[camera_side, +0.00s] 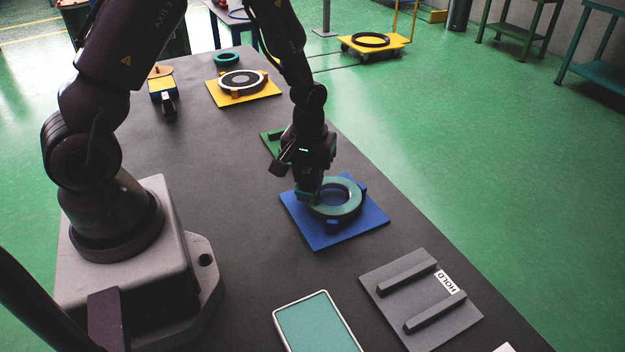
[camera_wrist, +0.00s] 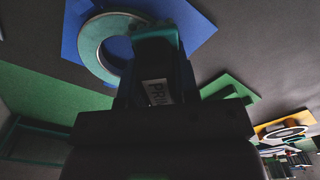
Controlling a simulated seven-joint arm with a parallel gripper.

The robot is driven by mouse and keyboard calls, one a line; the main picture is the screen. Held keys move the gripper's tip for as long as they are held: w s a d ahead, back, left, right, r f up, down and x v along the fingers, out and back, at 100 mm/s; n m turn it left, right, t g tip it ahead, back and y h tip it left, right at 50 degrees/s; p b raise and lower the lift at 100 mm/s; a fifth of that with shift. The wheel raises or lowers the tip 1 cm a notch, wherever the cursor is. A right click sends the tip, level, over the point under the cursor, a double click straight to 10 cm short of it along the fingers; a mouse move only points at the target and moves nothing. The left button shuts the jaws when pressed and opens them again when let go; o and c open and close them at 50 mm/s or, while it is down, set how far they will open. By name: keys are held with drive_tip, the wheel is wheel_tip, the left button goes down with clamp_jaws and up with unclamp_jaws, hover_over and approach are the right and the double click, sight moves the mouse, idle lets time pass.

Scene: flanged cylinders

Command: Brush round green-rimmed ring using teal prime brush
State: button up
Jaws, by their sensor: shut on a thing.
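The ring (camera_side: 352,208) with a grey-green rim lies flat on a blue board (camera_side: 318,240). It also shows at the upper left of the wrist view (camera_wrist: 90,40), its middle open to the blue board. My gripper (camera_side: 309,182) points down over the ring's left side and is shut on the teal brush (camera_wrist: 157,38). The brush has a dark body with a white label, partly hidden, reading "PRI". In the side view the teal brush end (camera_side: 303,196) is at the ring's left edge; whether it touches the rim I cannot tell. The brush and gripper hide part of the ring.
A green board (camera_side: 268,142) lies behind my gripper. A yellow board (camera_side: 262,92) with another ring, a teal ring (camera_side: 226,59) and a yellow-and-blue item (camera_side: 162,88) are farther back. A grey HOLD plate (camera_side: 400,310) and a white-rimmed teal tray (camera_side: 318,325) are in front.

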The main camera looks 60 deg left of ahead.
drive_tip(key=shift+r, duration=3.95)
drive_tip(key=shift+d, duration=0.15)
drive_tip(key=shift+f, duration=0.15)
